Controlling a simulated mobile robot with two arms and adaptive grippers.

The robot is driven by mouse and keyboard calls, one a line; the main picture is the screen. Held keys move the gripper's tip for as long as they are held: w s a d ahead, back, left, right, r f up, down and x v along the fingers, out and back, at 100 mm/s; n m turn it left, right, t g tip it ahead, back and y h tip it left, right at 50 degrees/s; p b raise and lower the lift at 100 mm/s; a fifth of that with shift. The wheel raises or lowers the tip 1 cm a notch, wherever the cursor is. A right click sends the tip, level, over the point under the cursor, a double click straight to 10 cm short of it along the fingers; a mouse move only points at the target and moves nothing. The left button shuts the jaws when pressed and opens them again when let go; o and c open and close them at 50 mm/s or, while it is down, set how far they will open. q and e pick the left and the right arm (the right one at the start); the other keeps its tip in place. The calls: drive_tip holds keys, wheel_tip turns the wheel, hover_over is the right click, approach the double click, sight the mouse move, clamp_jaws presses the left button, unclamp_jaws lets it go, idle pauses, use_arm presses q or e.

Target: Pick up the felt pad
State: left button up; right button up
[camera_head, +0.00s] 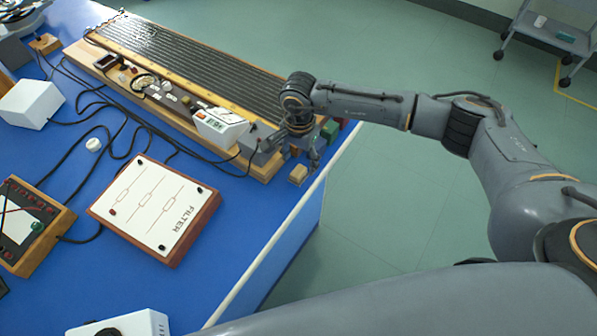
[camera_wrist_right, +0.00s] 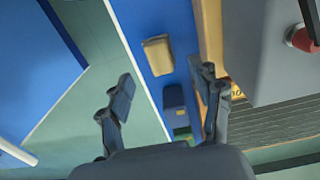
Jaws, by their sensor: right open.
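A small tan block (camera_head: 298,174), which looks like the felt pad, lies on the blue bench near its right edge. In the right wrist view the pad (camera_wrist_right: 158,55) shows ahead of the fingertips, in line with the gap between them. My right gripper (camera_head: 306,150) is open and empty, pointing down just behind the pad in the head view. Its two fingers stand wide apart in the right wrist view (camera_wrist_right: 165,80). The pad is apart from both fingers. My left gripper is not in view.
A dark blue block (camera_wrist_right: 174,97) and a green block (camera_wrist_right: 182,132) stand in a row with the pad. A long wooden board with a ribbed dark panel (camera_head: 190,55) lies close by. The FILTER board (camera_head: 154,209) is to the left. The bench edge (camera_head: 280,229) is near.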

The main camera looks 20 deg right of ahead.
sight(299, 171)
wheel_tip(299, 171, down, 4)
drive_tip(key=shift+a+f+p, duration=0.1)
drive_tip(key=shift+f+p, duration=0.15)
drive_tip(key=shift+p, duration=0.75)
drive_tip(key=shift+f, duration=0.3)
drive_tip(key=c, duration=1.1)
